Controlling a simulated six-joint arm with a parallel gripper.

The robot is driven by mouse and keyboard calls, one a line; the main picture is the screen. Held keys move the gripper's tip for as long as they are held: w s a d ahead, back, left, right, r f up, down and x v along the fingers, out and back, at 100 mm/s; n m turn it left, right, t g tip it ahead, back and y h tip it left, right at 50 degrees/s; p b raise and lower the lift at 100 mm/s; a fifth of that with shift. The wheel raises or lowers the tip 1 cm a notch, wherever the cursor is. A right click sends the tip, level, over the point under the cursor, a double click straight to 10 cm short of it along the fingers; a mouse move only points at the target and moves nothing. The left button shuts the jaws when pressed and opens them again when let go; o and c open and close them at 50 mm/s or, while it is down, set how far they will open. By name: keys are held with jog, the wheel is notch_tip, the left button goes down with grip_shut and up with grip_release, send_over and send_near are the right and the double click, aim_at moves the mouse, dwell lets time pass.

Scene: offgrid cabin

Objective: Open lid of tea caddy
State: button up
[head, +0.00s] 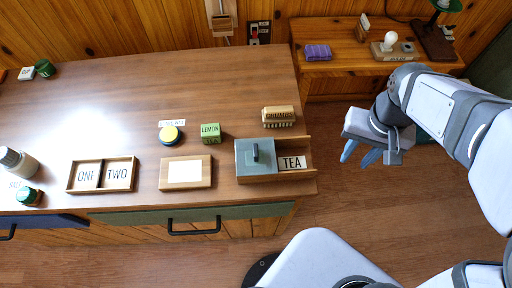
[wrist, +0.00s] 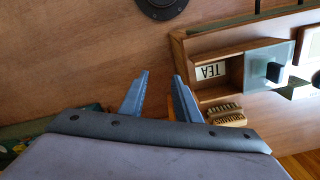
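The tea caddy is a wooden tray-like frame (head: 309,150) at the counter's front right corner, with a TEA label (head: 292,162) in its right part. A grey-blue lid (head: 244,166) with a black handle (head: 256,152) covers its left part. In the wrist view the caddy appears upside down at the upper right, with its label (wrist: 212,72) and lid (wrist: 259,67) showing. My gripper (head: 360,156) is to the right of the caddy, beyond the counter edge and apart from it. Its blue fingers (wrist: 160,76) are spread with nothing between them.
A brush (head: 279,117) lies just behind the caddy; a green LEMON box (head: 210,132) and a yellow-topped tin (head: 171,135) stand to the left. A wooden board (head: 186,186) and a ONE/TWO box (head: 103,188) lie further left. A side table (head: 345,61) is behind.

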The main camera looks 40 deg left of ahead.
jog(key=s+a+r+n+b, duration=0.1)
jog(key=s+a+n, duration=0.3)
jog(key=a, duration=0.9)
jog(key=r, duration=0.2)
send_over(255, 150)
jog(key=shift+f+n+b, duration=0.1)
jog(key=shift+n+b, duration=0.2)
jog(key=shift+b, duration=0.15)
jog(key=shift+f+p, duration=0.95)
jog(key=shift+f, duration=2.75)
grip_shut()
